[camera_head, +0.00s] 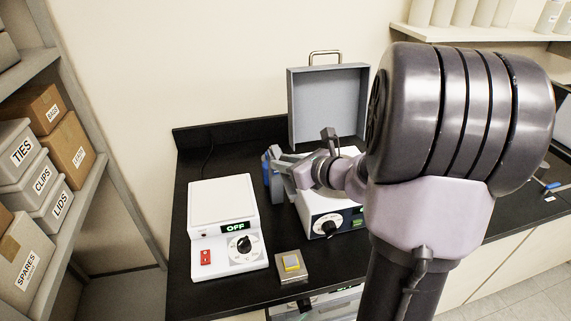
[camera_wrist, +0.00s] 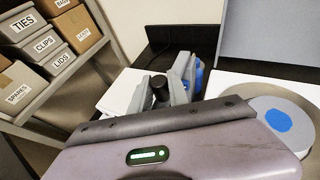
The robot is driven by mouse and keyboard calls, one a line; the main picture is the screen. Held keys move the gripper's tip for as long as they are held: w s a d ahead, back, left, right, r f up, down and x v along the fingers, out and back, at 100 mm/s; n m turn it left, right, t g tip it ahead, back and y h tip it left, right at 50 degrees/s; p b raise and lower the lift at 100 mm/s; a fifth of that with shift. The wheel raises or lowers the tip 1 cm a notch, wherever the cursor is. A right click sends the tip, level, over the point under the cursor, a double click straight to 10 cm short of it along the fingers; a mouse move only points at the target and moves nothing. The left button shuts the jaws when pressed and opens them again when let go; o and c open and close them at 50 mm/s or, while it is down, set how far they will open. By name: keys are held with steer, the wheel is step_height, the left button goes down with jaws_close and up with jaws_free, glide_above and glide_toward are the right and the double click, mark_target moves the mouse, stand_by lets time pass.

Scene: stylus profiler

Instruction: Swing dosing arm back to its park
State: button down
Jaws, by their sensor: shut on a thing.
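My gripper (camera_head: 280,172) is left of the middle in the head view, above the back of the bench between two white instruments. Its grey jaws (camera_wrist: 180,84) also show in the wrist view. They are shut on a part that they mostly hide, apparently the dosing arm. A blue piece (camera_head: 266,172) shows at the jaws, also in the wrist view (camera_wrist: 198,76). A short black cylinder (camera_wrist: 159,88) stands beside the jaws. The right instrument (camera_head: 327,222) has a dial and is partly behind my arm. In the wrist view a round plate (camera_wrist: 262,104) carries a blue disc (camera_wrist: 291,120).
A white box reading OFF (camera_head: 222,225) stands at left on the black bench (camera_head: 185,170). A grey raised lid (camera_head: 330,95) stands behind. Labelled bins (camera_head: 20,150) fill the left shelves.

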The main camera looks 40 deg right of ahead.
steer(key=shift+r, duration=0.1)
steer(key=c, duration=1.3)
jaws_free()
steer(key=shift+w+a, duration=0.1)
steer(key=shift+a, duration=0.05)
steer(key=shift+o, duration=0.2)
steer(key=p+v, duration=0.4)
steer(key=v, duration=1.3)
steer(key=shift+s, duration=0.25)
